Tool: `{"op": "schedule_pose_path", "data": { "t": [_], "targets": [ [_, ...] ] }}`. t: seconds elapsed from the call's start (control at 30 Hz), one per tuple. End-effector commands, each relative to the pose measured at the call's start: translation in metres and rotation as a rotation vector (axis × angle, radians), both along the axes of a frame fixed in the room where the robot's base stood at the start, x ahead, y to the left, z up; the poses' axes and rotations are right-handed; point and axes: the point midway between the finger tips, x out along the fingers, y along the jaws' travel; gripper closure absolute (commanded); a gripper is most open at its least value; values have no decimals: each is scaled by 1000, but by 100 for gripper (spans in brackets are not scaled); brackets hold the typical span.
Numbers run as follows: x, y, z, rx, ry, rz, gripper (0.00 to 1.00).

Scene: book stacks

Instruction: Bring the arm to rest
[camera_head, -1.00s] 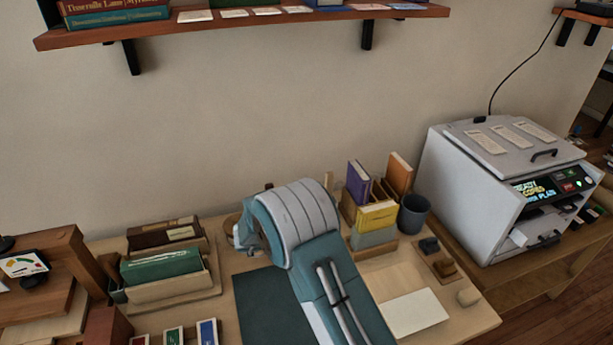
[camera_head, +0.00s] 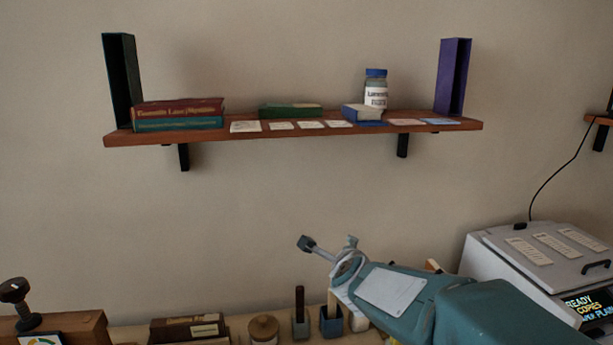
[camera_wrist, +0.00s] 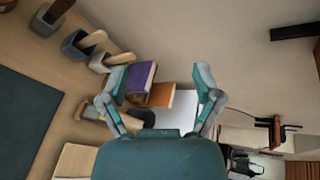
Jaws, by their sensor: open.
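My arm reaches in from the lower right of the head view, over the back of the desk. My gripper (camera_head: 329,247) is at its far end, in front of the bare wall and below the shelf. In the wrist view my gripper (camera_wrist: 161,77) has its two teal fingers spread apart with nothing held between them. Beyond the fingers, a purple book (camera_wrist: 141,82) and an orange book (camera_wrist: 161,95) show on the desk, apart from my gripper as far as I can tell.
A wooden shelf (camera_head: 290,130) carries books, cards and a blue-capped jar (camera_head: 376,88). A white copier (camera_head: 535,255) stands at the right. A round wooden pot (camera_head: 263,329) and small holders (camera_head: 331,321) line the desk's back. The wall between shelf and desk is clear.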

Motion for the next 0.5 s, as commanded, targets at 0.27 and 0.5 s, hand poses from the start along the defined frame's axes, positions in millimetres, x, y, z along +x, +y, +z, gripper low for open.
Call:
{"op": "schedule_pose_path", "data": {
  "t": [0.27, 0.5],
  "targets": [
    [-105, -2, 17, -584, 98, 516, 18],
    [-211, -29, -6, -1101, 233, 940, 18]
  ]
}}
